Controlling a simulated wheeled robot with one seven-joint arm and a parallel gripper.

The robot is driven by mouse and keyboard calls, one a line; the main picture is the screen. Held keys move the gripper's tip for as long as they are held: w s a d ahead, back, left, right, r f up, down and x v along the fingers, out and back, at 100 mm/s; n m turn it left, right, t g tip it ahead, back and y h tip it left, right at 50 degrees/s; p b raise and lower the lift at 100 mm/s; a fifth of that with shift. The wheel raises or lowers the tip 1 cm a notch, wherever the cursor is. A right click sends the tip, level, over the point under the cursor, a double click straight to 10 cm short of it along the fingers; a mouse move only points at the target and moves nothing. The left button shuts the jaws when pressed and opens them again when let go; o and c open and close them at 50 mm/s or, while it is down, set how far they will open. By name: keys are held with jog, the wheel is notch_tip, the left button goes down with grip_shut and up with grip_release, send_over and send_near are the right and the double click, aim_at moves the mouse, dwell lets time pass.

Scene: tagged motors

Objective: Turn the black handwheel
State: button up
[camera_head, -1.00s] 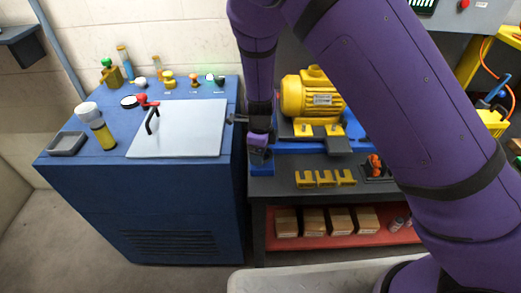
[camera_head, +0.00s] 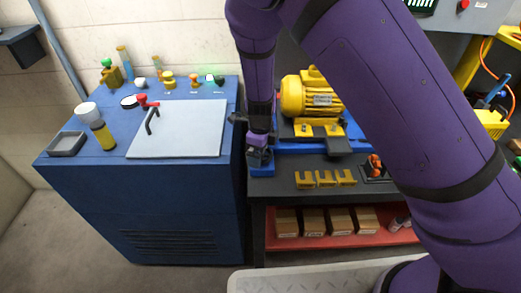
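My purple arm reaches down in front of the left end of a blue slide (camera_head: 292,148) on the dark bench. My gripper (camera_head: 260,158) is small and dark there, close to the slide's blue end block (camera_head: 261,170). I cannot tell whether its fingers are open or shut, or whether they touch anything. I cannot make out the black handwheel for sure. Dark parts around the gripper blend together, and the wrist covers that end of the slide.
A blue cabinet (camera_head: 140,200) with a pale lid (camera_head: 190,130) is close on the left. A yellow rack (camera_head: 325,180) lies on the bench front. Cardboard boxes (camera_head: 313,222) sit on the red shelf below.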

jog(key=shift+r, duration=0.1)
notch_tip(320, 180, up, 11)
dwell(0.5)
dwell(0.3)
jog(key=s+d+r+n+y, duration=0.1)
jog(key=s+d+r+n, duration=0.25)
jog(key=d+r, duration=0.3)
jog(key=s+d+r+n+t+y, duration=0.1)
jog(key=s+d+r+n, duration=0.3)
jog(key=r, duration=0.3)
jog(key=s+d+r+n+y, duration=0.1)
jog(key=s+d+r+n, duration=0.1)
jog(key=d+r+n, duration=0.3)
jog(key=s+d+r+n+t+h, duration=0.1)
jog(key=s+d+r+n, duration=0.3)
jog(key=s, duration=0.4)
jog(key=s+d+r+n+t+h, duration=0.2)
jog(key=s+d+n, duration=0.4)
jog(key=s, duration=0.3)
notch_tip(320, 180, up, 2)
jog(key=shift+s+d+r+t, duration=0.2)
jog(key=shift+d+t, duration=0.4)
jog(key=shift+d, duration=0.15)
